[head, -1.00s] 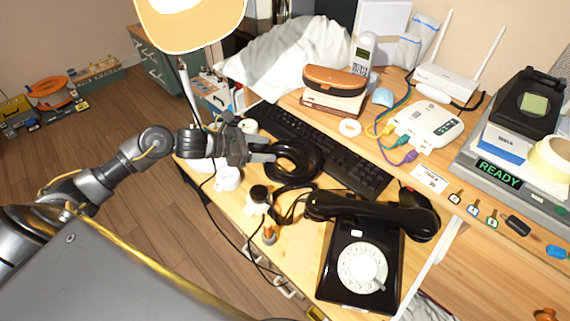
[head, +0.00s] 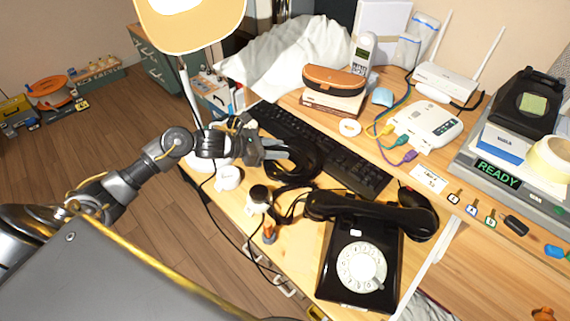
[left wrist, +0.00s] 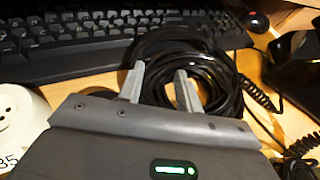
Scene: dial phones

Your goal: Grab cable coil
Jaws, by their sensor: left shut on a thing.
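The black cable coil (head: 305,160) lies on the desk against the front edge of the keyboard, left of the dial phone. It also shows in the left wrist view (left wrist: 208,66), where its loops run around and between my fingers. My left gripper (head: 283,156) reaches over the coil from the left. In the left wrist view its two fingertips (left wrist: 160,85) are at the near side of the coil, closed on a strand of it. The gripper partly hides the coil in the head view. My right gripper does not show.
A black keyboard (head: 341,163) lies behind the coil. The black dial phone (head: 343,271) and its curly cord stand to the right. A small dark-topped bottle (head: 259,195) and a white round object (head: 228,178) stand in front. A lamp (head: 192,24) rises at left.

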